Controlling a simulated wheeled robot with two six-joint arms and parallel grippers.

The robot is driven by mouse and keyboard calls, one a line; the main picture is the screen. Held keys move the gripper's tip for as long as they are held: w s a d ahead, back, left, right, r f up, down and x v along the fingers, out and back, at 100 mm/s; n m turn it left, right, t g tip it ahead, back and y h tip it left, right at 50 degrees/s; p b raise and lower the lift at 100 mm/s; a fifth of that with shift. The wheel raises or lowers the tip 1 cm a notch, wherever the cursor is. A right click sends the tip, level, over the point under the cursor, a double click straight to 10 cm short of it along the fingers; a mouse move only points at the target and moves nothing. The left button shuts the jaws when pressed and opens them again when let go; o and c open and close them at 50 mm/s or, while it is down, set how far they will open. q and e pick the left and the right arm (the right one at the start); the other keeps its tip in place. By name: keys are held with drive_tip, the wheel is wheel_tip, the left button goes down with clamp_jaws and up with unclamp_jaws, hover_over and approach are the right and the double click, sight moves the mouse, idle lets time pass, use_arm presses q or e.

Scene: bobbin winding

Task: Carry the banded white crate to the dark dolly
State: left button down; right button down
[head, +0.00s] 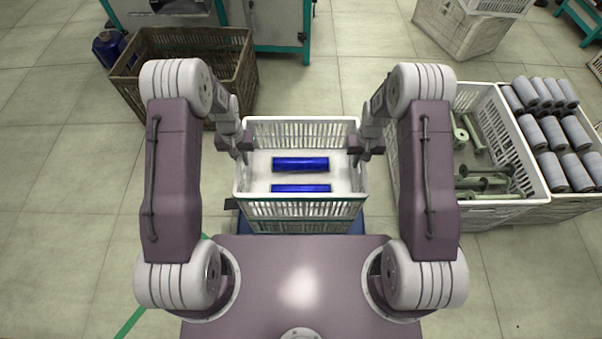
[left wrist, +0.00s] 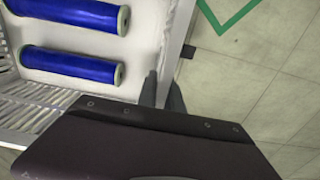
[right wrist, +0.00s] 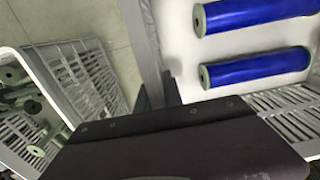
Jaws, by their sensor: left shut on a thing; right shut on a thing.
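The white crate (head: 300,209) with a green band along its near side is in front of my body in the head view. Two blue bobbins, one farther (head: 300,164) and one nearer (head: 301,188), lie inside it. My left gripper (head: 243,153) is shut on the crate's left wall. My right gripper (head: 358,153) is shut on its right wall. Both wrist views show the fingers at the crate's rim, with the left wall (left wrist: 176,45) and right wall (right wrist: 143,40). The crate looks level. I cannot make out a dark dolly.
Something blue (head: 357,227) shows below the crate, mostly hidden. A brown crate (head: 190,40) stands at back left. A white crate of green bobbins (head: 530,185) and a crate of grey spools stand close on the right. Green floor tape (head: 133,320) and open floor lie left.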

use_arm(q)
drive_tip(key=shift+r, duration=0.15)
use_arm(e)
drive_tip(key=shift+r, duration=0.15)
idle(0.4)
